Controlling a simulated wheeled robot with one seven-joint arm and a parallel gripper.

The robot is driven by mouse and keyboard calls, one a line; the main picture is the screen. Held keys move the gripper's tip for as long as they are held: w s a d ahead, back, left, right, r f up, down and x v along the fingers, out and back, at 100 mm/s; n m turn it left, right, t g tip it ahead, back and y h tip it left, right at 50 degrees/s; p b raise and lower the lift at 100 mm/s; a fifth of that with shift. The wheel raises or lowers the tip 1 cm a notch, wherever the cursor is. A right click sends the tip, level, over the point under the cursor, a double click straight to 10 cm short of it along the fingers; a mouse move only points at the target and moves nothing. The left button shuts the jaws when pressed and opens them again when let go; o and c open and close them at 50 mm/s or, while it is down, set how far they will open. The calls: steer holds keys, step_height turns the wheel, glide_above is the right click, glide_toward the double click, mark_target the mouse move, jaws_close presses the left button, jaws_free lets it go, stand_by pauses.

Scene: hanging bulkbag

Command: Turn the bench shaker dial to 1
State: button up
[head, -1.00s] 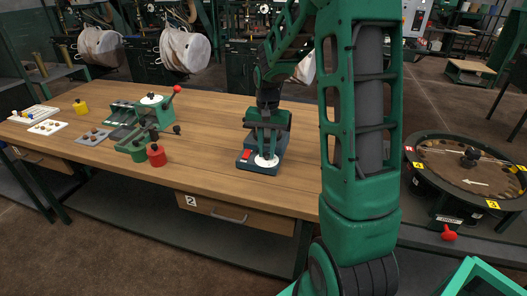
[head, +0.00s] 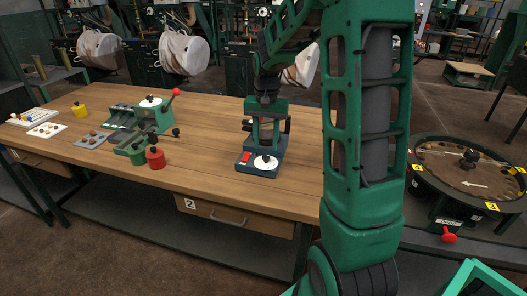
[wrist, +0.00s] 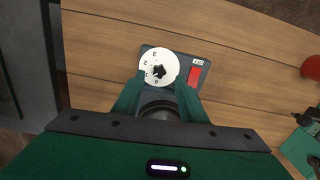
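The bench shaker (head: 247,168) is a dark blue-grey unit near the front edge of the wooden bench. It carries a red switch (head: 246,156) and a white dial (head: 256,170) with a black star-shaped knob (head: 265,161). In the wrist view the dial (wrist: 171,62) shows digits along its left side, and the knob (wrist: 159,70) sits at its centre; I cannot tell which digit is set. My gripper (head: 266,143) is just above and behind the knob, apart from it. Its two fingers stand apart with nothing between them, as the wrist view (wrist: 158,92) also shows.
A green device with a red-knobbed lever (head: 175,92) stands left on the bench. A round turntable (head: 470,166) stands at right. Bare wood surrounds the shaker.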

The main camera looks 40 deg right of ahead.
mark_target(266, 157)
step_height(266, 157, up, 6)
stand_by(0.4)
steer(key=shift+r, duration=0.1)
steer(key=s+a+f+n, duration=0.1)
steer(key=s+a, duration=0.1)
steer(key=s, duration=1.2)
steer(key=s+a+f+n, duration=0.1)
steer(key=s+a+n, duration=0.1)
steer(key=s, duration=1.3)
steer(key=shift+s, duration=0.1)
